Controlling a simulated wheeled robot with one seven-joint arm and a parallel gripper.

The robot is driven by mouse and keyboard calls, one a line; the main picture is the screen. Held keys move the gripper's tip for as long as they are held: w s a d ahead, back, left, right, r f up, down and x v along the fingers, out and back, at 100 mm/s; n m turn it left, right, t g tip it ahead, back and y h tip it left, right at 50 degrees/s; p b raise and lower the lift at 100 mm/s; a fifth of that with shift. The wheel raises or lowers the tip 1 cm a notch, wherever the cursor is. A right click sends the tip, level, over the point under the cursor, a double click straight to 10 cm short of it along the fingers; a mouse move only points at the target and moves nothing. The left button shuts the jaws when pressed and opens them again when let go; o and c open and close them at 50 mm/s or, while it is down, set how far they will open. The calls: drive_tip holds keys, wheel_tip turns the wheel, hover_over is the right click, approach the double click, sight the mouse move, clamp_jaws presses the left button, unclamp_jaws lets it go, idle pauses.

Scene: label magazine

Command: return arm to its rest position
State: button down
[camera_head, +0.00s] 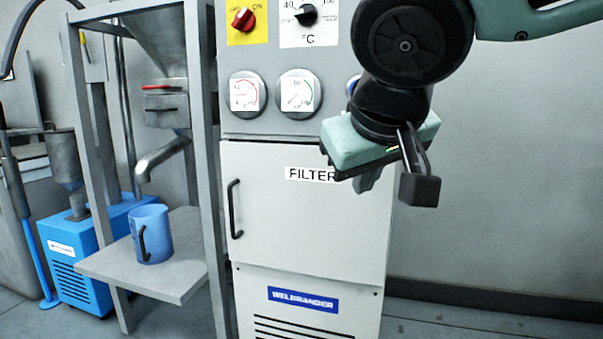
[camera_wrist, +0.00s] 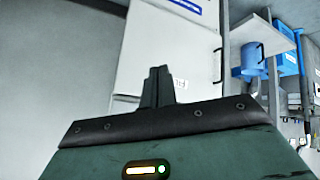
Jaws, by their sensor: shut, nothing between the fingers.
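My gripper (camera_head: 397,185) hangs at the upper right in the head view, in front of the right edge of the grey cabinet (camera_head: 300,220). In the wrist view my gripper (camera_wrist: 158,72) points at the cabinet's white front (camera_wrist: 170,45), with its fingers together and nothing between them. My arm comes in from the upper right corner. The gripper's housing covers the end of the FILTER label (camera_head: 308,174). From these views I cannot tell how far the fingers are from the cabinet.
A blue jug (camera_head: 152,234) stands on a shelf (camera_head: 180,283) under a metal hopper's spout (camera_head: 160,158). The cabinet carries a red knob (camera_head: 243,19), a black knob (camera_head: 306,14) and two gauges (camera_head: 248,95). Bare wall and floor lie to the right.

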drive_tip(key=s+d+f+n+g+p, duration=0.1)
drive_tip(key=s+d+f+n+g, duration=0.2)
drive_tip(key=s+f, duration=0.7)
drive_tip(key=s+d+f+g+p, duration=0.1)
drive_tip(key=s+d+f+g, duration=0.2)
drive_tip(key=s+f+g, duration=0.6)
wheel_tip(320, 180, up, 35)
drive_tip(key=w+t+p, duration=0.1)
drive_tip(key=t+p, duration=0.2)
drive_tip(key=p, duration=3.4)
drive_tip(key=shift+t+y, duration=0.3)
drive_tip(key=shift+y, duration=0.1)
drive_tip(key=shift+w, duration=0.1)
